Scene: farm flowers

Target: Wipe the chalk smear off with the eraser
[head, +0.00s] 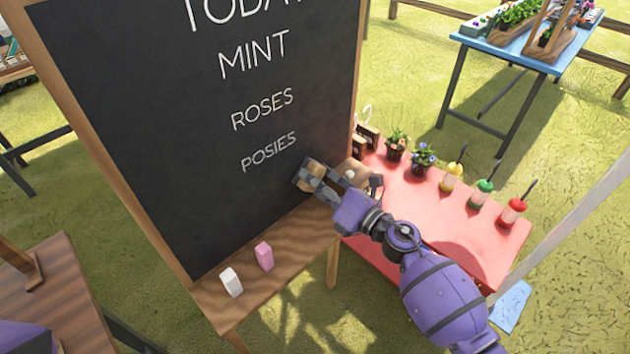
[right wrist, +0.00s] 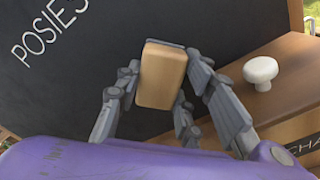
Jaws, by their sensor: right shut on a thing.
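My right gripper (head: 312,176) is shut on the eraser (head: 309,172), a tan wooden block with a dark grey edge. In the right wrist view the eraser (right wrist: 162,75) sits between the fingers (right wrist: 160,85), its dark edge towards the board. It is at the chalkboard (head: 260,190), below and right of the word POSIES; I cannot tell whether it touches the surface. No chalk smear shows clearly; the gripper and eraser hide part of the board. My left gripper is not in view.
The wooden ledge (head: 205,297) holds a white chalk block (head: 231,282) and a pink one (head: 264,256). A white knob (right wrist: 261,70) stands on the ledge right of the eraser. A red table (head: 470,235) with pots and bottles stands to the right.

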